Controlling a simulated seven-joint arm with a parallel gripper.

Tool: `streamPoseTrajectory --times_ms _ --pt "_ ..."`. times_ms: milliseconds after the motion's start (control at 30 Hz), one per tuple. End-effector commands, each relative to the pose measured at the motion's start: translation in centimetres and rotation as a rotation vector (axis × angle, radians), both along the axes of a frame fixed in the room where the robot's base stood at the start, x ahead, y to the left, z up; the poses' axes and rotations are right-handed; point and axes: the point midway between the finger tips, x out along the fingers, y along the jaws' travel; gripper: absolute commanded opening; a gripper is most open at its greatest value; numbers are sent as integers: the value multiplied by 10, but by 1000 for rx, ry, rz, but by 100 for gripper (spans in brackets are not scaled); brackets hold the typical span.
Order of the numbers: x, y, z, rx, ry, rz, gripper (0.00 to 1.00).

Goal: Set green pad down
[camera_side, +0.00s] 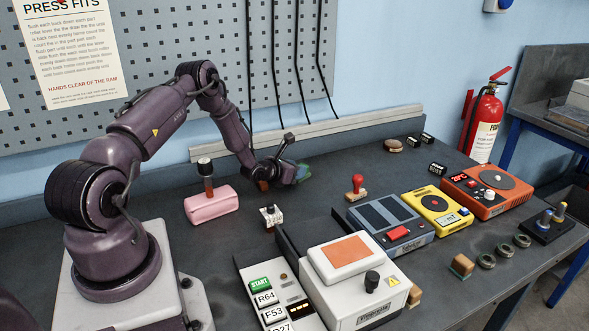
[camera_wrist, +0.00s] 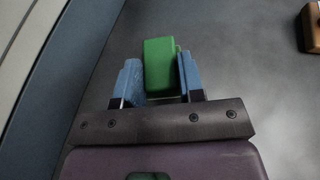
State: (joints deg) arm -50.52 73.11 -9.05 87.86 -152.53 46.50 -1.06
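The green pad (camera_wrist: 161,66) is a small block between the two blue fingers of my gripper (camera_wrist: 158,80) in the wrist view. The fingers lie close against its left and right sides, so my gripper looks shut on it. In the side view my gripper (camera_side: 296,173) is low at the back of the dark bench, right of the pink block. Only a little green of the pad shows there between the fingers. I cannot tell whether the pad touches the bench top.
A pink block (camera_side: 212,206) with a dark-topped handle stands left of my gripper. A red-knobbed stamp (camera_side: 357,186), a grey device (camera_side: 391,222), a yellow device (camera_side: 437,208) and an orange device (camera_side: 487,191) stand to the right. A wooden disc (camera_side: 391,145) lies behind. Bare bench surrounds my gripper.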

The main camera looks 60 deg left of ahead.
Motion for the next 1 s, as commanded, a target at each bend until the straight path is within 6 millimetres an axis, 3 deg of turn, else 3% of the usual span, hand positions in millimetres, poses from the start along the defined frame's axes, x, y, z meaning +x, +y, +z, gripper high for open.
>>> streamPoseTrajectory --times_ms 33,100,467,667,1000 --pt "0 0 0 0 0 0 45" --pt "0 0 0 0 0 0 61" --pt "-1 0 4 0 0 0 61" --pt "-22 -9 14 -1 1 0 61" --pt "-79 -32 39 -1 1 1 61"
